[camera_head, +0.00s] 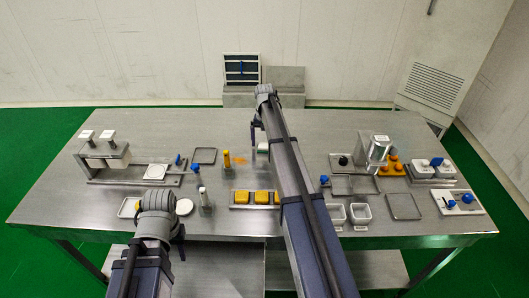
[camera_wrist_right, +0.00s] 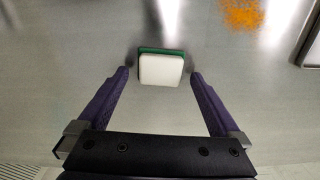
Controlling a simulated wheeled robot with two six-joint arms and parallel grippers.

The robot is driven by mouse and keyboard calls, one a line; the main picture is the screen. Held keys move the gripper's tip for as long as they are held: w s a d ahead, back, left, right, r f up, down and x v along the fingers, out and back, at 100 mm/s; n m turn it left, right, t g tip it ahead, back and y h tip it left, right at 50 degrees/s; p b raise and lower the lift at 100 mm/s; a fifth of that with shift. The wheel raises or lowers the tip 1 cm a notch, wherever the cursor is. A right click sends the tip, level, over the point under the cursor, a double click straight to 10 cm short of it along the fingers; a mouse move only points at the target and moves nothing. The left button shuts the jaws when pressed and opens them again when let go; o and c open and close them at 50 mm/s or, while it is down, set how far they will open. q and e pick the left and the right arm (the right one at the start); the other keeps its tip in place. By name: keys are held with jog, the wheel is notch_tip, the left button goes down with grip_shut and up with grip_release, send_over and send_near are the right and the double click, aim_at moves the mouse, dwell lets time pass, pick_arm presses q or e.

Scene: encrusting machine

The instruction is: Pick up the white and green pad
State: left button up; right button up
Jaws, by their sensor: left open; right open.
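The white and green pad (camera_wrist_right: 161,69) lies on the metal table in the right wrist view, white side up with a green edge at the back. It also shows in the head view (camera_head: 262,148), partly hidden by my right arm. My right gripper (camera_wrist_right: 159,74) is open, with one purple finger on each side of the pad's near end and a gap to each. In the head view my right gripper (camera_head: 257,133) is near the middle of the table. My left gripper (camera_head: 166,228) is open and empty at the table's front left.
Orange powder (camera_wrist_right: 242,14) is spilled near the pad. Clear trays (camera_head: 404,206) and a machine part (camera_head: 376,150) are to the right.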

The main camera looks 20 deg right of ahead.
aim_at(265, 143)
jog(key=shift+r, duration=0.1)
jog(key=shift+c, duration=0.2)
jog(key=c, duration=1.4)
jog(key=shift+r, duration=0.1)
notch_tip(265, 143, up, 10)
jog(key=p, duration=1)
